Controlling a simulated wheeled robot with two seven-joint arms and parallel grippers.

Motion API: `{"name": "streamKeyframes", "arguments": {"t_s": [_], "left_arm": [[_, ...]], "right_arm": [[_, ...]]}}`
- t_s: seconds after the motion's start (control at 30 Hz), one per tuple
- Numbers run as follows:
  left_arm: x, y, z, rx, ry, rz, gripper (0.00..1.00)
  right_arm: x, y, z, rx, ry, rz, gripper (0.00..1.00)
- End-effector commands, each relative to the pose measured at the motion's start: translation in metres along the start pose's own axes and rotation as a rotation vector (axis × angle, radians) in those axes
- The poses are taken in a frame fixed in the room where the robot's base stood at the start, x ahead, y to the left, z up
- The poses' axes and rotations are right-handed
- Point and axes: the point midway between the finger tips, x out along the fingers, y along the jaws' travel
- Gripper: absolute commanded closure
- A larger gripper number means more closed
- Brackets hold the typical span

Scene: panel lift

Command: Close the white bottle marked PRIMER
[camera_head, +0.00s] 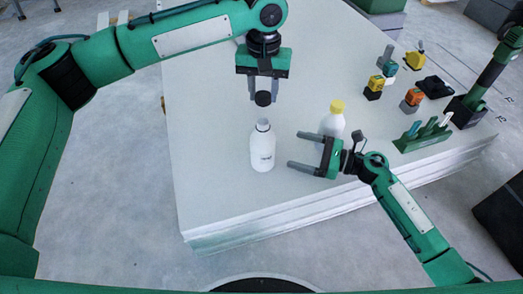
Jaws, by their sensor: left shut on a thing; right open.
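A white bottle (262,150) with small dark marking stands upright and uncapped on the white panel stack; its lettering is too small to read. My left gripper (263,97) points down above it, shut on a black cap (263,99). The cap is a little above the bottle's open neck, apart from it. My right gripper (297,150) is open, low over the panel, to the right of the white bottle, its fingers pointing left towards it. A second white bottle with a yellow cap (337,106) stands behind my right gripper, which partly hides it.
The white panel stack (210,130) has free room at left and front. Several small yellow, orange and teal tools (411,98) stand at the right. A green rack (423,135) sits near the right edge, and a green upright tool (485,80) stands behind it.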

Motion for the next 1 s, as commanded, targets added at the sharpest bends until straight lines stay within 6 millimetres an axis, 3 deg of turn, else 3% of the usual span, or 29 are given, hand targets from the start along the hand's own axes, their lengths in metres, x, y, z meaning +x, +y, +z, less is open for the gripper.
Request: {"name": "streamKeyframes", "arguments": {"t_s": [0.27,0.7,1.0], "left_arm": [[0.000,0.000,0.000,0.001,0.000,0.000,0.86],[0.000,0.000,0.000,0.001,0.000,0.000,0.86],[0.000,0.000,0.000,0.001,0.000,0.000,0.86]], "right_arm": [[0.023,0.001,0.001,0.001,-0.004,0.002,0.11],[0.102,0.000,0.001,0.003,-0.003,0.001,0.11],[0.120,0.000,0.001,0.002,-0.002,0.000,0.11]]}}
